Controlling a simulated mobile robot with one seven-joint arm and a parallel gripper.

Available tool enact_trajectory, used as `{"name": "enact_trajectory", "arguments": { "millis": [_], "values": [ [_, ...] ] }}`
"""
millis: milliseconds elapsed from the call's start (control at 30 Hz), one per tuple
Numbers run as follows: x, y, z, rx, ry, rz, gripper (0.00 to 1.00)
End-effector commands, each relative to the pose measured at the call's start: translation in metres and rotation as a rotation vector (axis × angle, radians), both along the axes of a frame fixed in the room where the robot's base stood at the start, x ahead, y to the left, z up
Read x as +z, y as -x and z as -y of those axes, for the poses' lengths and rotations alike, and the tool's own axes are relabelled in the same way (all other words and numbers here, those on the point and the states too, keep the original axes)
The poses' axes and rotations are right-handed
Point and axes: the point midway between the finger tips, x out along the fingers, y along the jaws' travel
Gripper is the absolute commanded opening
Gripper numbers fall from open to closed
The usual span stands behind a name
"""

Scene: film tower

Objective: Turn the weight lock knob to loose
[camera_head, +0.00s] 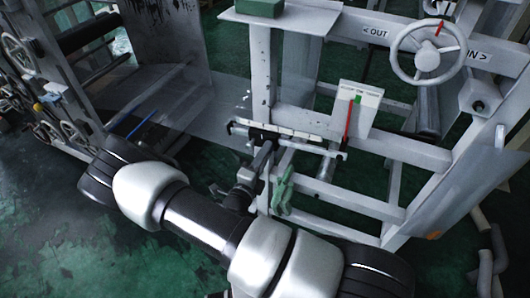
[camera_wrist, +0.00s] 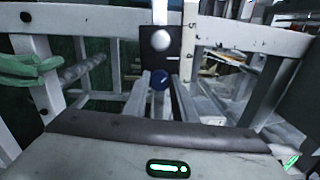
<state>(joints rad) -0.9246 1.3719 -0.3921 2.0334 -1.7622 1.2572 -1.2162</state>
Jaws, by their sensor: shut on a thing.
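The small round knob (camera_wrist: 159,79), blue with a pale line on its face, is in the middle of the wrist view, below a white ball on a dark block (camera_wrist: 174,54). I take it for the weight lock knob. My gripper (camera_wrist: 160,84) reaches it with a grey finger on each side and is shut on it. The line's exact angle is too small to read. In the head view my gripper (camera_head: 263,160) is at the left part of the white ruled bar (camera_head: 285,133), and the knob is hidden there.
A white card with a red pointer (camera_head: 358,103) stands to the right. A handwheel (camera_head: 427,52) is at upper right. Frame rails surround the bar.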

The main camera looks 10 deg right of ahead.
Motion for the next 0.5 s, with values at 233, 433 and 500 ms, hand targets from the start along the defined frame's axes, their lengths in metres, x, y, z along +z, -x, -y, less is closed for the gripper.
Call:
{"name": "enact_trajectory", "arguments": {
  "millis": [233, 433, 500],
  "values": [
    [0.0003, 0.0005, 0.0003, 0.000, 0.004, -0.002, 0.02],
    [0.0005, 0.0004, 0.0002, 0.000, 0.004, -0.001, 0.38],
    [0.0004, 0.0004, 0.0001, 0.000, 0.003, -0.001, 0.43]
  ]
}}
